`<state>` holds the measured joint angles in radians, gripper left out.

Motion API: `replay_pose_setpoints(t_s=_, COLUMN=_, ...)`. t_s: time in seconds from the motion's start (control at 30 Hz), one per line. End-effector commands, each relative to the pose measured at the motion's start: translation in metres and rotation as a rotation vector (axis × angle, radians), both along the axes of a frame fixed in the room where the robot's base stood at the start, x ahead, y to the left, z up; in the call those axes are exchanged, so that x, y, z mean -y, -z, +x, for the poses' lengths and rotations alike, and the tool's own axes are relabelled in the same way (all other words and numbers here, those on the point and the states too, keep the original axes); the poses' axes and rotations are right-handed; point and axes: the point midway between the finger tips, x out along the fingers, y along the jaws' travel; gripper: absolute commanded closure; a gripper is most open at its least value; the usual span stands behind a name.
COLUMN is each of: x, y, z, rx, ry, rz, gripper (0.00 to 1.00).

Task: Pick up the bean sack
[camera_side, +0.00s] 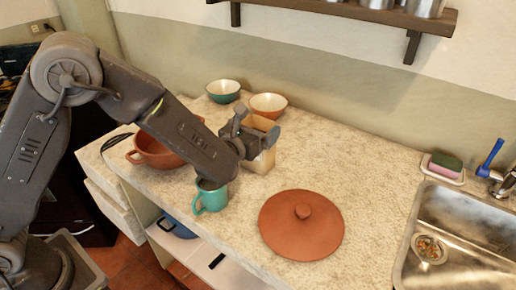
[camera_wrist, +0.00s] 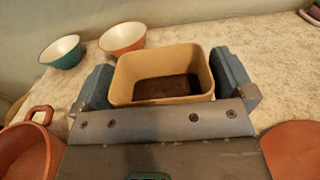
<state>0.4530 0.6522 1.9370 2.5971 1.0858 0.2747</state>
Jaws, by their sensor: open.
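The bean sack (camera_side: 264,162) stands upright on the counter as a tan, open-topped, box-like bag. In the wrist view the bean sack (camera_wrist: 160,99) shows dark brown contents low inside. My gripper (camera_side: 252,132) is at the upper part of the sack and hides some of it in the side view. In the wrist view my gripper (camera_wrist: 165,85) is open, with one finger on the left and one on the right of the sack. Whether either finger touches it I cannot tell.
A teal mug (camera_side: 211,196) stands close below my wrist. A terracotta pot (camera_side: 155,152) is left, its lid (camera_side: 301,226) right. A green bowl (camera_side: 223,91) and an orange bowl (camera_side: 268,105) stand behind. The counter right of the sack is clear up to the sink (camera_side: 460,235).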

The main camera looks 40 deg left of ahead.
Motion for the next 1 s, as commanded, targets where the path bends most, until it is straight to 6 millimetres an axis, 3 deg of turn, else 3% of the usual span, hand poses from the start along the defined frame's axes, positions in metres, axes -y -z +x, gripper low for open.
replay_pose_setpoints(t_s=0.3, x=-0.0003, y=0.0003, z=0.0066, rx=-0.001, ry=0.000, rz=0.001, gripper=0.00)
replay_pose_setpoints(t_s=1.0, x=-0.0001, y=-0.0015, z=0.0067, rx=0.004, ry=0.000, rz=-0.001, gripper=0.66)
